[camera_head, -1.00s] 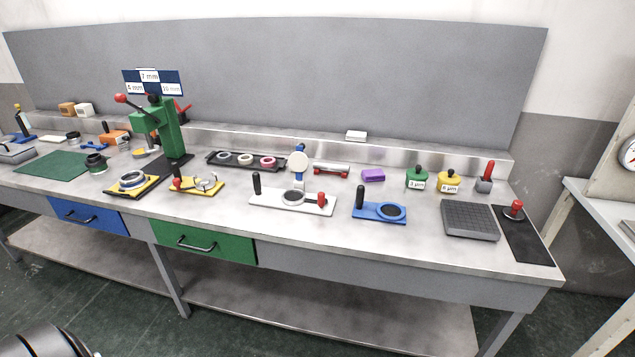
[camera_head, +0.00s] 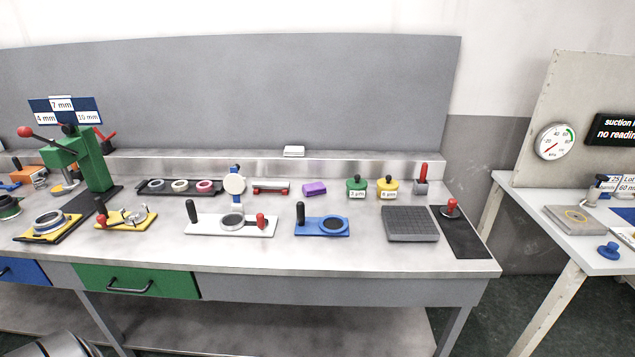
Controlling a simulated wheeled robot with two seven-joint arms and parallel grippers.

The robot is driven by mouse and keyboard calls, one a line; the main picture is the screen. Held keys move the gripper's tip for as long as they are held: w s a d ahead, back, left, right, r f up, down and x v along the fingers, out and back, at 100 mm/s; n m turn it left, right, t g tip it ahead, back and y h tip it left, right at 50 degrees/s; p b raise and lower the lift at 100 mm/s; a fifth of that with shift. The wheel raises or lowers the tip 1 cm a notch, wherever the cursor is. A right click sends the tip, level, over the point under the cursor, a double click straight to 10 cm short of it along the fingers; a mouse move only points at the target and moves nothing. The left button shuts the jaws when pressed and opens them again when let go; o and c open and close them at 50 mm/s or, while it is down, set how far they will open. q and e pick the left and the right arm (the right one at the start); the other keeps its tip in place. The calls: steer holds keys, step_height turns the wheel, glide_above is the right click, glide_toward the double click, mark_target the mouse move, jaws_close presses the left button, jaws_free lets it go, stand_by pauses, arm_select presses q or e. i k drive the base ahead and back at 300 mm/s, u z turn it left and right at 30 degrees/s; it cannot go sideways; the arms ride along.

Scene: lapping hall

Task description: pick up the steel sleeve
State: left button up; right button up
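I cannot tell for sure which thing is the steel sleeve. A metallic ring (camera_head: 48,220) sits on a yellow plate at the left of the bench. Small shiny metal parts (camera_head: 135,213) sit on another yellow fixture with a red-tipped handle, just right of it. A small metal piece (camera_head: 40,183) stands left of the green press (camera_head: 91,163). Neither gripper shows in the view.
The steel bench (camera_head: 260,256) carries a white plate (camera_head: 213,228), a blue fixture (camera_head: 313,232), a grey grooved block (camera_head: 411,224) and a black mat (camera_head: 470,244). A white table (camera_head: 590,258) with a gauge (camera_head: 555,142) stands right, across a floor gap.

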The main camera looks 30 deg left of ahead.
mark_target(261, 185)
steer(key=z, duration=0.3)
steer(key=i, duration=1.2)
steer(key=u, duration=0.8)
